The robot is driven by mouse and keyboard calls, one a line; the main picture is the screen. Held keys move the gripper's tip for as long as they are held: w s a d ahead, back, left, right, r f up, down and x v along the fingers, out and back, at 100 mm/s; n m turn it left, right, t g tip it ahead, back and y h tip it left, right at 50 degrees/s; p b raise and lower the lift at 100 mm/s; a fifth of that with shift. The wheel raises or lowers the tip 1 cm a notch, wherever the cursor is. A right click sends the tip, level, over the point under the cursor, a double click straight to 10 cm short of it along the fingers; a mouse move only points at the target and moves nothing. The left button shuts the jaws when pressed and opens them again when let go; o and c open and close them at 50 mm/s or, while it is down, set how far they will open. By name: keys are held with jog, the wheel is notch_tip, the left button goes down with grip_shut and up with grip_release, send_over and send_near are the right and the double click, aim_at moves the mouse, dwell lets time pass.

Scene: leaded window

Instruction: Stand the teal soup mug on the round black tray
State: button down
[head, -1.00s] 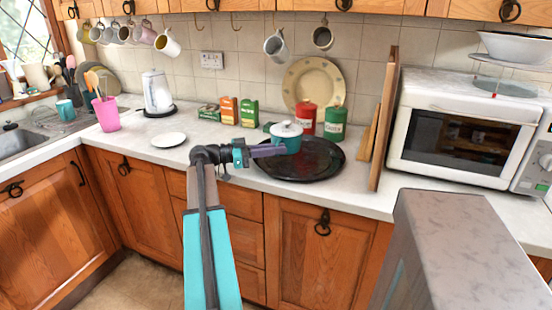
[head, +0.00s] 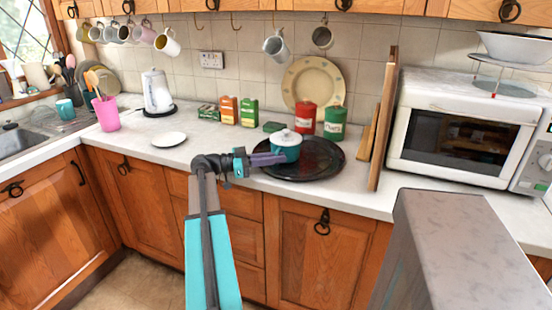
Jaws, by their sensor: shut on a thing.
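The teal soup mug (head: 286,152) has a white lid with a knob and is upright at the left-back part of the round black tray (head: 318,173). My gripper (head: 278,158) comes in from the left and is shut on the mug's near left side. The fingertips are small and partly merge with the mug. I cannot tell whether the mug's base touches the tray or is just above it.
A red canister (head: 306,119) and a green canister (head: 334,122) stand just behind the tray. A small dark green box (head: 273,127) lies behind the mug. Wooden boards (head: 385,120) lean to the right, beside the microwave (head: 465,130). The tray's right half is clear.

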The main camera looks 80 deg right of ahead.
jog(key=c, duration=2.3)
grip_release()
jog(key=shift+f, duration=0.1)
jog(key=o, duration=0.5)
jog(key=shift+c, duration=0.2)
jog(key=b+v, duration=0.1)
jog(key=v, duration=1.1)
jog(key=shift+r, duration=0.2)
